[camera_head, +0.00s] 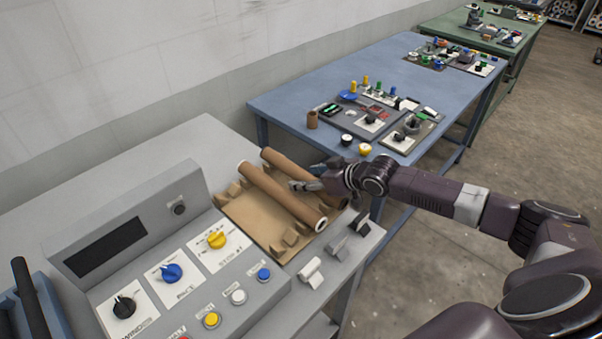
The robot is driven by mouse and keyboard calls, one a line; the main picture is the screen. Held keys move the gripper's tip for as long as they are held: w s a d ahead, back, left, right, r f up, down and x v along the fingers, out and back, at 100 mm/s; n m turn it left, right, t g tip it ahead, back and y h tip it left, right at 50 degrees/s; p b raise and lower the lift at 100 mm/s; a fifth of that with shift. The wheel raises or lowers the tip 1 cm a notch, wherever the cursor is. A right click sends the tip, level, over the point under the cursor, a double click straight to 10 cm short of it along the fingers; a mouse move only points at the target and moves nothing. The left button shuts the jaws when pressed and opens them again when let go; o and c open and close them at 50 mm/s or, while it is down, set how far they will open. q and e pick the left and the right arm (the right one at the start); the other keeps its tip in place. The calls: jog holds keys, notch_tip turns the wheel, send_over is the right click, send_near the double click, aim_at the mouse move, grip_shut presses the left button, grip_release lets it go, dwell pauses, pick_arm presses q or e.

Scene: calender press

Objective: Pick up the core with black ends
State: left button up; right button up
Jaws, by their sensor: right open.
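Two brown cardboard cores lie side by side on a tan cardboard tray (240,222) on the grey machine. The nearer core (280,195) has white ends. The farther core (279,162) is partly hidden by my right gripper; its near end looks dark, but its far end is not clear. My right gripper (303,178) is open and reaches in from the right, over the middle of the farther core. I cannot tell whether its fingers touch that core. My left gripper is not in view.
The control panel (180,275) with knobs and buttons stands in front of the tray. Grey and white levers (337,246) rise near the tray's right edge. Behind is a blue table (300,92) with small parts and a short brown tube (312,119). A wall runs along the left.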

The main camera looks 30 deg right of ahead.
jog(key=shift+w+a+f, duration=0.15)
jog(key=shift+w+f, duration=0.15)
jog(key=shift+w, duration=0.15)
jog(key=c, duration=0.4)
jog(key=shift+c, duration=1.1)
jog(key=c, duration=0.7)
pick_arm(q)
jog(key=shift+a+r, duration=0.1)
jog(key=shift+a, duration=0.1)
